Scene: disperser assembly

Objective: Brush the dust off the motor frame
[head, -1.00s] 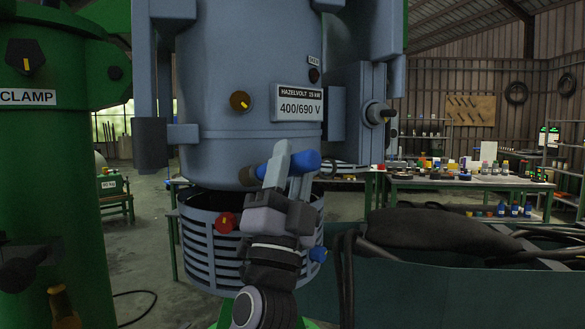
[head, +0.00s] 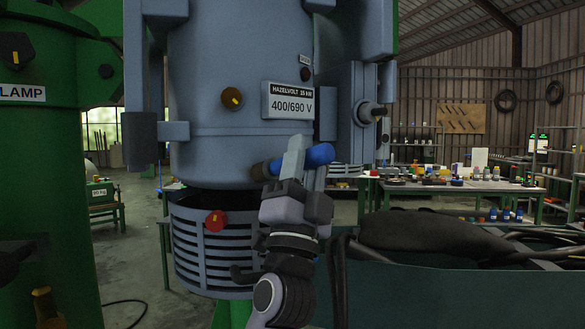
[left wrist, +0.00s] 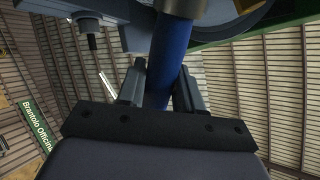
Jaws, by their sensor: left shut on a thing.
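The grey-blue motor body (head: 235,65) with a "400/690 V" plate fills the middle of the head view. A slotted grey ring (head: 205,258) hangs below it, with a dark gap between. My left gripper (head: 299,158) is shut on a brush with a blue handle (head: 319,154), in front of the motor's lower right edge. The brush's brown end (head: 262,170) points left; contact with the motor is unclear. In the left wrist view, the handle (left wrist: 175,50) stands between both fingers (left wrist: 157,90). No dust is clearly visible. My right gripper is not in view.
A green clamp column (head: 50,170) stands at the left. A dark teal bin (head: 440,285) with black hoses is at the lower right. A workbench (head: 450,186) with many small items stands behind. Knobs, including a red one (head: 215,223), stick out from the motor and ring.

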